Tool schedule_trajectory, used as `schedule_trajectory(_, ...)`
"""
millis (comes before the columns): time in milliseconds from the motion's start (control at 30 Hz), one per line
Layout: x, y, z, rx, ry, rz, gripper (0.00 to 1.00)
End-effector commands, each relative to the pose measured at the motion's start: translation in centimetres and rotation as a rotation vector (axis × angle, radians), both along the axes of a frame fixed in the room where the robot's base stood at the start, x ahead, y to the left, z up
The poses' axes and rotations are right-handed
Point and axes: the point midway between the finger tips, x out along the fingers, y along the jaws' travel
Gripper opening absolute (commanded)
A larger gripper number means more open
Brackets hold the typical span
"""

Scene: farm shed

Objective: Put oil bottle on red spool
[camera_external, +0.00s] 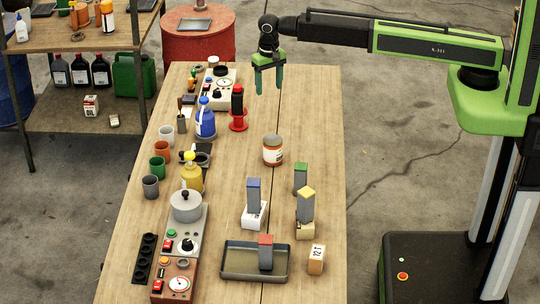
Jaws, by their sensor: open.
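A small black bottle with a red cap (237,99), which looks like the oil bottle, stands upright on the red spool (238,126). The spool stands on the wooden table near its far end.
Blocks and a dark tray (227,272) occupy the near end. The table's right side (318,120) is clear.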

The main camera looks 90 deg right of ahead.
Motion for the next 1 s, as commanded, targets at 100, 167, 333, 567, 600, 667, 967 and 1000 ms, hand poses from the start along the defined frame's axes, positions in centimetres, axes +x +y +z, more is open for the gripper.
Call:
schedule_trajectory(100, -8.9, 4.1, 0.0, 0.000, 0.000, 0.341, 0.62)
schedule_trajectory(167, -12.4, 5.6, 0.0, 0.000, 0.000, 0.509, 0.62)
schedule_trajectory(333, -18.9, 8.2, 0.0, 0.000, 0.000, 0.855, 0.62)
schedule_trajectory(567, -20.3, 8.9, 0.0, 0.000, 0.000, 0.974, 0.62)
schedule_trajectory(600, -20.3, 8.9, 0.0, 0.000, 0.000, 0.973, 0.62)
schedule_trajectory(667, -20.2, 8.9, 0.0, 0.000, 0.000, 0.972, 0.62)
schedule_trajectory(967, -20.2, 8.9, -5.5, 0.000, 0.000, 0.969, 0.62)
schedule_trajectory(1000, -20.2, 8.9, -7.0, 0.000, 0.000, 0.969, 0.62)
